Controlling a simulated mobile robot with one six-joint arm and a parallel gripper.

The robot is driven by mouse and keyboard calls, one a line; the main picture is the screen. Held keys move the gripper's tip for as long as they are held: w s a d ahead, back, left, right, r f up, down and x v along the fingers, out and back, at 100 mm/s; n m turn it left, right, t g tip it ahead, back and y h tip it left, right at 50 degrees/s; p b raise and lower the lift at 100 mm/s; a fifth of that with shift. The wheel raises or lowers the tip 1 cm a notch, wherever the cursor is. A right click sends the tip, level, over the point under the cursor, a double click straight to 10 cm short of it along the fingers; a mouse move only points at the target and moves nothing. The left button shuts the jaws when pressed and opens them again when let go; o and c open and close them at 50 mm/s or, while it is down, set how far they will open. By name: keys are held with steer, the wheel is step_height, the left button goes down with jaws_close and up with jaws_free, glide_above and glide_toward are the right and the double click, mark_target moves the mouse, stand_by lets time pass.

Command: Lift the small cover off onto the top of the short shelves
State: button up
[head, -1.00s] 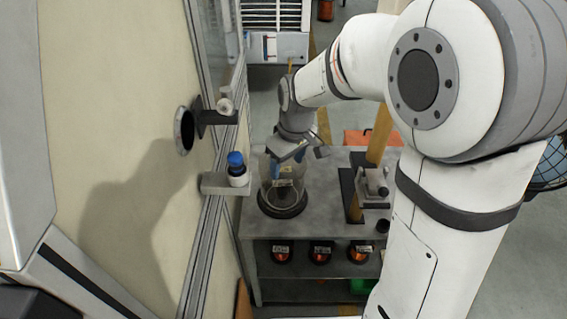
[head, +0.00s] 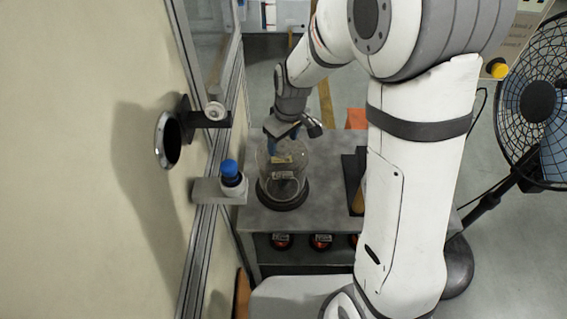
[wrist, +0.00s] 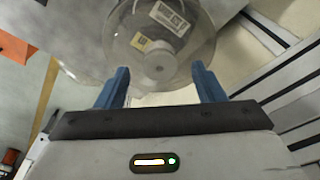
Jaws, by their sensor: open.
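The small cover is a clear glass dome (head: 270,170) with a knob on top. It appears to stand on a round dark base (head: 284,200) on top of the short shelves (head: 325,190). My gripper (head: 283,148) is open at the dome's top. In the wrist view my gripper (wrist: 160,69) has its two blue fingers apart, with the dome's knob between and slightly beyond the tips. The dome (wrist: 185,42) fills the top centre there, with labelled items visible through the glass. I cannot tell whether the fingers touch the glass.
A blue-capped bottle (head: 231,173) stands on a wall bracket (head: 207,190) just left of the dome. Several dark items with orange (head: 321,241) sit on the lower shelf. A black fan (head: 538,100) stands at right. My arm hides the shelf top's right part.

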step_height(320, 180, down, 2)
steer(key=shift+w+a+f, duration=0.15)
steer(key=shift+f, duration=0.05)
steer(key=shift+c, duration=0.5)
jaws_close()
